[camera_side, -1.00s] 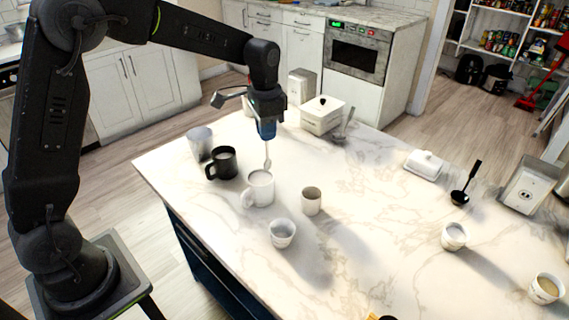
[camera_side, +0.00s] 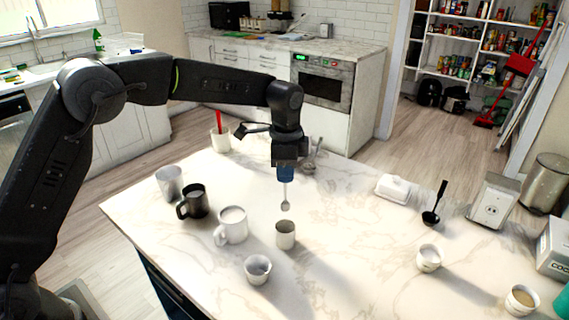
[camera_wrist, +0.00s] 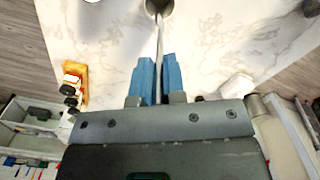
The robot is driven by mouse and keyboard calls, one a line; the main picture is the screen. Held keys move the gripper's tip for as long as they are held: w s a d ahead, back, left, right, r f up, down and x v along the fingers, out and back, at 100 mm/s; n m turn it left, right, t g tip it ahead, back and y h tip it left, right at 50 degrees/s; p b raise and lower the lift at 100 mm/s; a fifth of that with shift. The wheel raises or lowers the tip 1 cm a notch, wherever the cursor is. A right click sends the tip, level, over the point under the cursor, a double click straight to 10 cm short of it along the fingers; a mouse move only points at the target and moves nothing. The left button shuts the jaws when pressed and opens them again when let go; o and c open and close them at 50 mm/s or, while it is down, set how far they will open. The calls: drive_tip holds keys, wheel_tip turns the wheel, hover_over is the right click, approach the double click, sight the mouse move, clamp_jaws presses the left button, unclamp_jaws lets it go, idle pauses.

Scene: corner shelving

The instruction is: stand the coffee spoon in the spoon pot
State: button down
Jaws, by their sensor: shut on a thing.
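My gripper (camera_side: 286,174) is shut on the handle of the coffee spoon (camera_side: 285,200), which hangs upright with its bowl down. A small greyish, open-topped cup, seemingly the spoon pot (camera_side: 285,237), stands on the marble counter. In the side view the spoon's bowl shows just above and behind the pot's rim, apart from it. In the wrist view the blue fingers (camera_wrist: 156,82) hold the spoon (camera_wrist: 159,42), whose far end lines up with the round pot (camera_wrist: 158,6) at the top edge. The exact gap between spoon and pot is hard to tell.
Left of the pot stand a white mug (camera_side: 231,226), a black mug (camera_side: 194,202) and a grey cup (camera_side: 169,183). A small white cup (camera_side: 257,269) is in front. A butter dish (camera_side: 393,187) and a black ladle (camera_side: 435,205) lie right. Counter between is clear.

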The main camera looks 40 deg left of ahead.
sight(286, 200)
drive_tip(key=shift+f, duration=4.25)
drive_tip(key=c, duration=1.1)
unclamp_jaws()
wheel_tip(286, 200, up, 14)
drive_tip(key=shift+f, duration=0.1)
